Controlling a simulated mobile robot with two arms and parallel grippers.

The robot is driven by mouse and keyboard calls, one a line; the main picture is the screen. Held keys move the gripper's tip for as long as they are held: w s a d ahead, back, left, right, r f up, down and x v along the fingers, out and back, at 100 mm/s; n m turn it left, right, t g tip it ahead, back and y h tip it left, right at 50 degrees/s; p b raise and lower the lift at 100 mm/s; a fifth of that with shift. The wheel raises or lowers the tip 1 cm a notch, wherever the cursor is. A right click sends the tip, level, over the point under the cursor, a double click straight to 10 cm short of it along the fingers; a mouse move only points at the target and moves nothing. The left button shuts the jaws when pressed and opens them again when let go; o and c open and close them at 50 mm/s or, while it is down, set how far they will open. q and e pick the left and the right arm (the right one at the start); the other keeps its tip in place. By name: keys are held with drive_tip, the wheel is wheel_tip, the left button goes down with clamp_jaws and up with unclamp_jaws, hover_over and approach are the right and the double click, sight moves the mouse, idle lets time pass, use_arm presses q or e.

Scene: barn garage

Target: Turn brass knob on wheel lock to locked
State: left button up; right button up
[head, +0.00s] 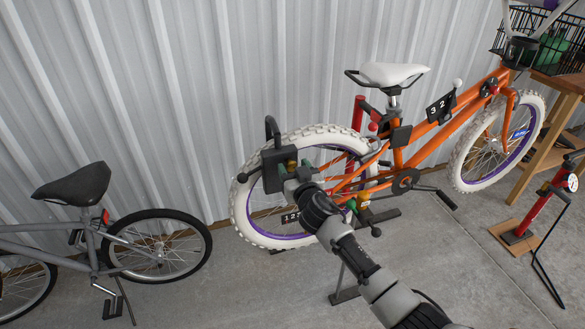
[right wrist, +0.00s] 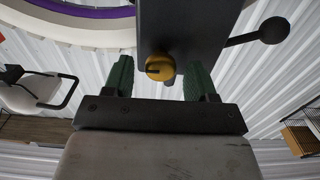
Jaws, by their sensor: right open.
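The wheel lock (head: 272,172) is a black box with a dark shackle on top, set at the left side of the orange bike's white-tired rear wheel (head: 240,205). A black lever with a ball end (head: 242,178) sticks out from its left side. My right gripper (head: 298,167) is at the front of the lock. In the right wrist view, the brass knob (right wrist: 160,68) sits on the lock's dark body (right wrist: 185,30), with a dark slot in its face. My open right gripper (right wrist: 158,80) has one green finger on each side of the knob, with gaps visible. My left gripper is not in view.
A grey bike (head: 95,225) stands at the left against the corrugated wall. The orange bike (head: 400,150) has a white saddle and a black number plate. A red pump (head: 540,205) and a wooden table (head: 555,125) are at the right.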

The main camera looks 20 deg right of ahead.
drive_tip(key=shift+w, duration=0.55)
drive_tip(key=c, duration=0.9)
